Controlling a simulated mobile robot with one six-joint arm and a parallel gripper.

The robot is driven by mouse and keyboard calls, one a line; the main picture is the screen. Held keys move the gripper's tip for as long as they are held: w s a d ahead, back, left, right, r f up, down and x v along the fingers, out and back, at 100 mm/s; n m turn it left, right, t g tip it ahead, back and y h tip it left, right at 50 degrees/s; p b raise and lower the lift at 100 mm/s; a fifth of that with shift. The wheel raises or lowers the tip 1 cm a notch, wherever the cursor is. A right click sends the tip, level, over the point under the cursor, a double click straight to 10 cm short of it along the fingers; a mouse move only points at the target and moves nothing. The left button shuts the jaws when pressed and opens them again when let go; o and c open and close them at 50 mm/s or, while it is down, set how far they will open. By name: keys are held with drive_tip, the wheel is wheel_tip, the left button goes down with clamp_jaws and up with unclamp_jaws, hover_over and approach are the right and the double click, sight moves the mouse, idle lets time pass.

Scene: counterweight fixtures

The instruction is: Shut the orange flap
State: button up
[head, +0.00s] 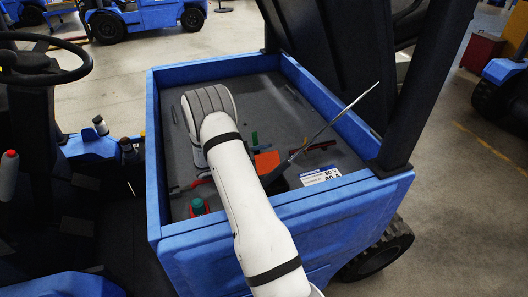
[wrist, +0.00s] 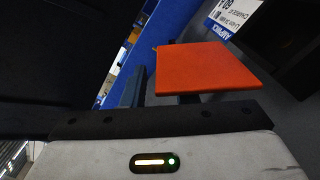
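The orange flap (head: 265,162) shows as a small flat panel inside the blue-walled bay of the vehicle, just right of my white arm. In the wrist view the flap (wrist: 207,68) is a flat, four-sided orange plate, seen whole or nearly so, just beyond the front edge of my gripper (wrist: 160,124). Its hinge and exact angle are not clear. A dark part shows under its lower edge.
The blue bay rim (head: 305,210) surrounds the dark grey floor. A white and blue label (head: 320,175) is right of the flap; a thin metal rod (head: 340,117) slants upward nearby. A dark raised cover (head: 335,55) and post (head: 425,80) stand at the right.

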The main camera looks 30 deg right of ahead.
drive_tip(key=shift+d, duration=0.15)
drive_tip(key=shift+c, duration=0.5)
clamp_jaws()
drive_tip(key=shift+r, duration=0.1)
idle(0.7)
drive_tip(key=shift+a, duration=0.3)
drive_tip(key=shift+d, duration=0.25)
drive_tip(key=shift+b, duration=0.45)
